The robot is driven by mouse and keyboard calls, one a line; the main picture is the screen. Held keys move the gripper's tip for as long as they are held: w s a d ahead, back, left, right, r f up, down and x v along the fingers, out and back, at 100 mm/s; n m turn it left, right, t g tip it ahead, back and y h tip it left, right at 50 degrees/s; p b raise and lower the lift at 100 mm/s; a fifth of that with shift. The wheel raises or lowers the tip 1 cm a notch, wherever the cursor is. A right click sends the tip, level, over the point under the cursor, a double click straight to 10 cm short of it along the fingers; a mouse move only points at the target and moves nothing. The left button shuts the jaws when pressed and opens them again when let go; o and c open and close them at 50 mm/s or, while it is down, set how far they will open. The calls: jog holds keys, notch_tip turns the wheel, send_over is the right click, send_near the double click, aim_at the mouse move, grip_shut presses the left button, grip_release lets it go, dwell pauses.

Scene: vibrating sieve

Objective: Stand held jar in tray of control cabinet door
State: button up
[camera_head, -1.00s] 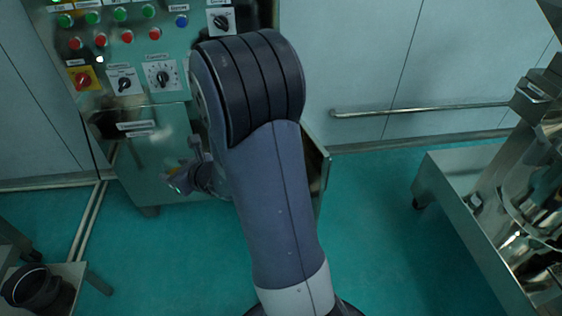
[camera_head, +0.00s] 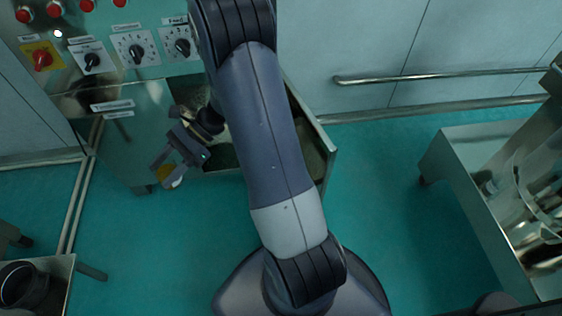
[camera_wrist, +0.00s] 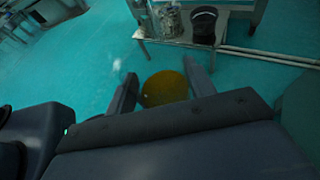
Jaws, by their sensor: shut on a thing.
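My gripper (camera_head: 171,163) is shut on a jar with a yellow top (camera_head: 165,172), held in the air in front of the control cabinet (camera_head: 125,130). In the wrist view the round yellow top (camera_wrist: 165,88) sits between my two fingers (camera_wrist: 163,86). The jar is small in the head view, and its exact tilt is hard to tell. An open, box-like part with a metal edge (camera_head: 326,150) juts out at the cabinet's lower right, right of the gripper. My arm hides most of it, so I cannot tell whether it is the door tray.
Knobs and switches (camera_head: 136,48) cover the cabinet's upper front. A metal stand with machinery (camera_head: 470,150) is at right. A low table (camera_head: 58,275) with a dark pot (camera_head: 20,285) is at lower left. A wall rail (camera_head: 430,75) runs behind. Green floor between is clear.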

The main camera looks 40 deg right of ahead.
jog(key=s+d+f+n+g+h, duration=0.2)
jog(key=s+d+n+g+h, duration=0.5)
jog(key=n, duration=0.3)
jog(key=s+d+f+n+g+h, duration=0.3)
jog(key=s+d+n+g+h, duration=0.3)
jog(key=n+h, duration=0.35)
jog(key=w+d+r+n+t+h, duration=0.45)
jog(key=d+r+n+t, duration=0.2)
jog(key=d, duration=0.35)
jog(key=w+d+r+n+t+h, duration=0.3)
jog(key=d+r+n+t+h, duration=0.25)
jog(key=d+n, duration=0.35)
jog(key=shift+m+g+h, duration=0.25)
jog(key=shift+m+g, duration=0.25)
jog(key=f+b, duration=0.3)
jog(key=f, duration=0.6)
jog(key=f+b, duration=0.4)
jog(key=f, duration=0.5)
jog(key=d+f+b, duration=0.1)
jog(key=f+b, duration=0.2)
jog(key=f, duration=0.6)
jog(key=shift+s, duration=0.1)
jog(key=shift+b, duration=0.35)
jog(key=o, duration=1.1)
